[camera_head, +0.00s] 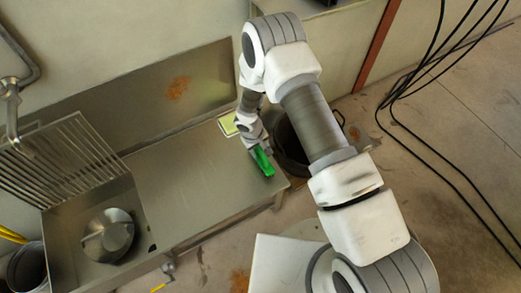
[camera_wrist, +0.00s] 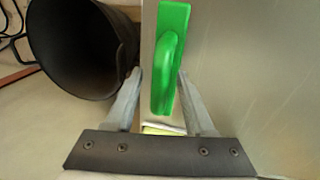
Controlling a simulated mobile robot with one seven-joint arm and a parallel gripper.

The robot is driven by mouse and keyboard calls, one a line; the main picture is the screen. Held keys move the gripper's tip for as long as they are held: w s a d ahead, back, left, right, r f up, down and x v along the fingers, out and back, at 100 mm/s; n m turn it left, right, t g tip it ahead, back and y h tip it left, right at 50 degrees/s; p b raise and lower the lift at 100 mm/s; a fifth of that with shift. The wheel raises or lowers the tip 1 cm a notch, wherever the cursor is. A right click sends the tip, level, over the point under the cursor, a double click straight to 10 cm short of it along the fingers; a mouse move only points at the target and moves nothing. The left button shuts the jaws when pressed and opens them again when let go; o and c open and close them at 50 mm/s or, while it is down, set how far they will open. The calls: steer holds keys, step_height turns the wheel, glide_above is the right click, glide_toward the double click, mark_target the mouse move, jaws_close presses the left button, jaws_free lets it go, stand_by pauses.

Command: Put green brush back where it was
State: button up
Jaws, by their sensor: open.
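The green brush (camera_head: 264,162) lies on the metal counter (camera_head: 205,180) near its right end, in the head view. In the wrist view the green brush (camera_wrist: 170,55) shows its raised handle, running lengthwise between the fingers. My gripper (camera_wrist: 161,82) is open, with one finger on each side of the brush and a visible gap on both sides. In the head view my wrist is just above the brush and hides its far end. A pale green and white item (camera_head: 228,124) lies at the counter's back right corner; its edge also shows in the wrist view (camera_wrist: 163,130).
A dark bin (camera_head: 287,150) stands on the floor by the counter's right end. A sink with a metal pot (camera_head: 108,235) and a slatted rack (camera_head: 60,160) are at the left. Black cables (camera_head: 425,75) hang at the right. The counter's middle is clear.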

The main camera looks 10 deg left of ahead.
step_height(320, 180, up, 12)
steer(key=s+a+p, duration=0.1)
steer(key=a+p, duration=0.1)
steer(key=p, duration=0.2)
steer(key=d+r+m+t, duration=0.1)
steer(key=d+r, duration=0.3)
steer(key=r, duration=0.5)
steer(key=w+d+r+m, duration=0.15)
steer(key=d+r, duration=0.35)
steer(key=r, duration=0.5)
steer(key=d+r+m+t, duration=0.1)
steer(key=d+r, duration=0.3)
steer(key=r, duration=0.5)
steer(key=s+d+r+m, duration=0.1)
steer(key=s+d+r, duration=0.2)
steer(key=s+r, duration=0.2)
steer(key=s+d+r+m+t+y, duration=0.1)
steer(key=s+d+r, duration=0.2)
steer(key=s+r, duration=0.2)
steer(key=s+d+r+m+t, duration=0.1)
steer(key=s+d+r, duration=0.3)
steer(key=s, duration=0.6)
steer(key=shift+r+m+y, duration=0.4)
steer(key=shift+r+m, duration=0.05)
steer(key=shift+r, duration=0.25)
steer(key=shift+d+r, duration=0.1)
step_height(320, 180, up, 18)
steer(key=p, duration=1.7)
steer(key=shift+p, duration=0.35)
